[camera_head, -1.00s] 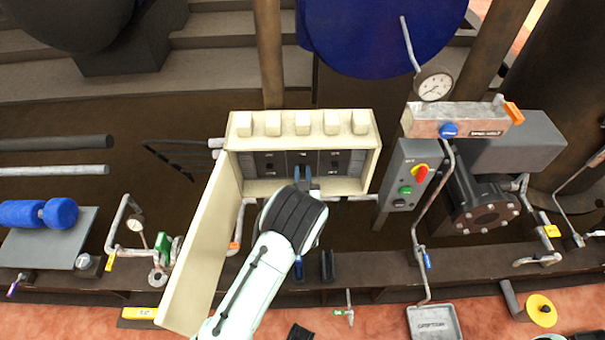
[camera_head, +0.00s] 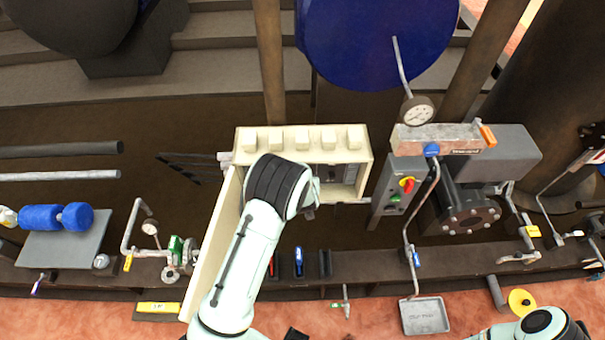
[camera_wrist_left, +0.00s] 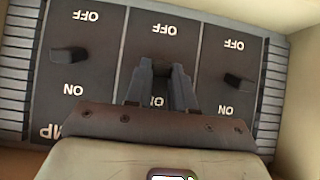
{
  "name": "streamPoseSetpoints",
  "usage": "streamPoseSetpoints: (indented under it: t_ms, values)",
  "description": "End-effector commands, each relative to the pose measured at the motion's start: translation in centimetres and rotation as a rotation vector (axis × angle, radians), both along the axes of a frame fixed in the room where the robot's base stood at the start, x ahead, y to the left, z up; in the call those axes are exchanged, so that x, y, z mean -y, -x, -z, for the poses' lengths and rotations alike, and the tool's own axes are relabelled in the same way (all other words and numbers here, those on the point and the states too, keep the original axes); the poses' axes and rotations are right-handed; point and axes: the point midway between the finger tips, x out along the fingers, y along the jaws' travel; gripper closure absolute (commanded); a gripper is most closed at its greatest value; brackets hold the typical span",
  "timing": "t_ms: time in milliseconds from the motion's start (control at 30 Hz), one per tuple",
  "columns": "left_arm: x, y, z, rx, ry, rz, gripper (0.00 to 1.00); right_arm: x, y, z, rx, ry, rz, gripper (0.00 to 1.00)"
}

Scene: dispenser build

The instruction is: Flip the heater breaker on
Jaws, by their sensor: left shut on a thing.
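The cream breaker box (camera_head: 300,140) stands open in the head view, its door (camera_head: 212,255) swung out to the left. The left wrist view shows three dark breakers side by side, with OFF labels at the top and ON labels at the bottom. The left breaker lever (camera_wrist_left: 68,55) and right breaker lever (camera_wrist_left: 238,82) are visible. My left gripper (camera_wrist_left: 163,70) is at the middle breaker (camera_wrist_left: 160,30), its fingers close together and shut on what seems to be that breaker's lever, which they hide. No heater label is readable. My right gripper is not in view.
Right of the box stand a grey button panel (camera_head: 391,190) and a pressure gauge (camera_head: 418,110). Pipes and a grey tray (camera_head: 425,316) lie further right. A blue-handled item (camera_head: 298,262) is below the box. Part of my right arm shows at bottom right.

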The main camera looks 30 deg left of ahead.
Motion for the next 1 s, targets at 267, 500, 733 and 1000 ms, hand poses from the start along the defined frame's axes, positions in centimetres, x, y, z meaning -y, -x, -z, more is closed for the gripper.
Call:
streamPoseSetpoints:
  t_ms: [267,500,733,1000]
  values:
    - [0.02,-0.12,-0.11,-0.026,0.016,0.001,1.0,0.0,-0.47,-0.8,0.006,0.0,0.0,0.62]
    - [0.01,-0.09,-0.06,-0.025,0.016,0.001,1.0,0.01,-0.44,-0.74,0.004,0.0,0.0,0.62]
    - [-0.01,-0.09,-0.06,-0.025,0.016,0.001,0.51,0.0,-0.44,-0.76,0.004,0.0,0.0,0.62]
    - [0.16,0.13,-0.4,-0.023,0.016,0.0,0.51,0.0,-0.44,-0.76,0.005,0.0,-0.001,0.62]
